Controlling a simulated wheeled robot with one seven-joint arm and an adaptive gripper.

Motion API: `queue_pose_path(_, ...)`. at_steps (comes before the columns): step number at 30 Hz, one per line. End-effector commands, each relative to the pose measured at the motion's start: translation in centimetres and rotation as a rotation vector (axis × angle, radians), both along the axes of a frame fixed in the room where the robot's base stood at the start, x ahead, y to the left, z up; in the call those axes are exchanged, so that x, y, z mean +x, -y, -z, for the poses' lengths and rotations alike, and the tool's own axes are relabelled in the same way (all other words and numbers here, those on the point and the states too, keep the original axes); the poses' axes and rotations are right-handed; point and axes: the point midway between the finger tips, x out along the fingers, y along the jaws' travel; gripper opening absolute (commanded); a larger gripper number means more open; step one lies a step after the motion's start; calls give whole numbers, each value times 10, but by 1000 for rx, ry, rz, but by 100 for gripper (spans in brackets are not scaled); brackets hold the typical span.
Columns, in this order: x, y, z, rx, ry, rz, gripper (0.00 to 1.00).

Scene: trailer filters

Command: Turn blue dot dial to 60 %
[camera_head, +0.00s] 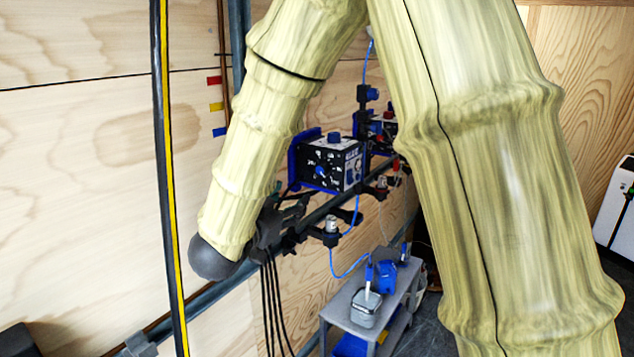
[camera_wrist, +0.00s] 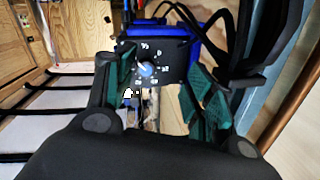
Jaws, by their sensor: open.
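A blue and black control box (camera_head: 338,160) is mounted on a rail along the wooden wall. Its black front panel has white markings around a blue dial (camera_head: 320,171). In the wrist view the dial (camera_wrist: 147,69) has a pale blue face, with marks around it too small to read; its setting cannot be told. My gripper (camera_head: 297,204) is just left of and below the box in the head view. In the wrist view my gripper (camera_wrist: 163,82) is open, its green-padded fingers on either side of the dial's line of sight, apparently apart from it. Nothing is between the fingers.
A second box with a red knob (camera_head: 389,116) sits behind on the rail. Metal fittings (camera_head: 331,224) and a blue hose (camera_head: 349,270) lie below the box. A grey cart (camera_head: 383,314) stands beneath. My arm hides much of the middle and right.

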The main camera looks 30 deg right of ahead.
Motion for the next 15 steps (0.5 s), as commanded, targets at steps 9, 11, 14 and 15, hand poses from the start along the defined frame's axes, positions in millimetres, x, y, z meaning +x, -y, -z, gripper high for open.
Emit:
queue_pose_path(9,-16,6,-36,-2,73,93,54)
queue_pose_path(11,-15,9,-37,-3,74,94,54)
queue_pose_path(14,-10,20,-36,-1,72,95,54)
queue_pose_path(15,-7,25,-36,-1,73,94,54)
